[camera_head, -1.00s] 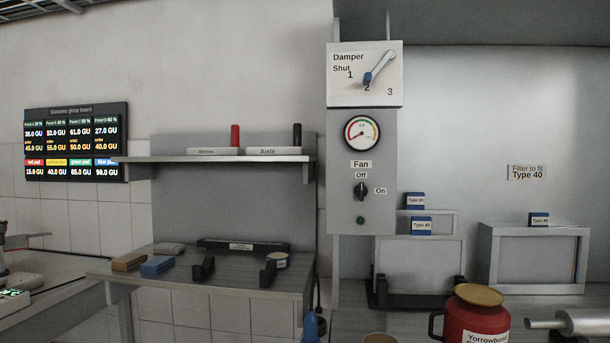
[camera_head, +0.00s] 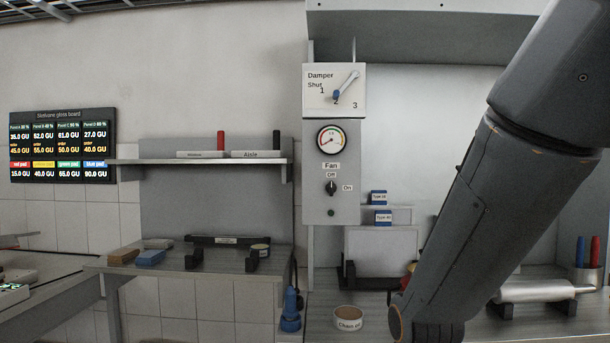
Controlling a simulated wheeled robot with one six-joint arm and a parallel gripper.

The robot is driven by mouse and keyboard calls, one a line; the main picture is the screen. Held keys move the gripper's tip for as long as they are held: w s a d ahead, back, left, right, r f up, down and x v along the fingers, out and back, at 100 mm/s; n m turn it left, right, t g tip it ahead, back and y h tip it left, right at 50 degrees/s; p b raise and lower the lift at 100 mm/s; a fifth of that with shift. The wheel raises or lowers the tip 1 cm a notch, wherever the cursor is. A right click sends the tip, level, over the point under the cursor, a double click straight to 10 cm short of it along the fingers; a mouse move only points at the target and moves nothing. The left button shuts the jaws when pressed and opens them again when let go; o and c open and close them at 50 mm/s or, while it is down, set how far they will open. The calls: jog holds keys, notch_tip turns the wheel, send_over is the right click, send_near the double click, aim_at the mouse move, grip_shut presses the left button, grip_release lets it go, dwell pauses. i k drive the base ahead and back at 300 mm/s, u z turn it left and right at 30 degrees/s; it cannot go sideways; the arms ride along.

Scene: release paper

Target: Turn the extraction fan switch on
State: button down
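The fan switch (camera_head: 331,188) is a black rotary knob on the grey control panel (camera_head: 318,211), below the "Fan" label. "Off" is printed above the knob and "On" to its right. The knob's pointer looks upright, toward "Off". A small dark round lamp (camera_head: 331,213) sits below it and looks unlit. A gauge (camera_head: 331,139) is above the label. My arm crosses the right side of the view and goes down to the bottom edge. My gripper is not visible, so its state is not shown.
A damper lever (camera_head: 346,85) is above the gauge. A shelf (camera_head: 203,160) is at left. My arm partly hides a red container. The space before the panel looks clear.

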aim_at(330, 188)
jog(key=k, duration=1.3)
jog(key=u, duration=0.7)
jog(key=i, duration=1.15)
jog(key=z, duration=0.45)
jog(key=i, duration=0.5)
jog(key=z, duration=0.5)
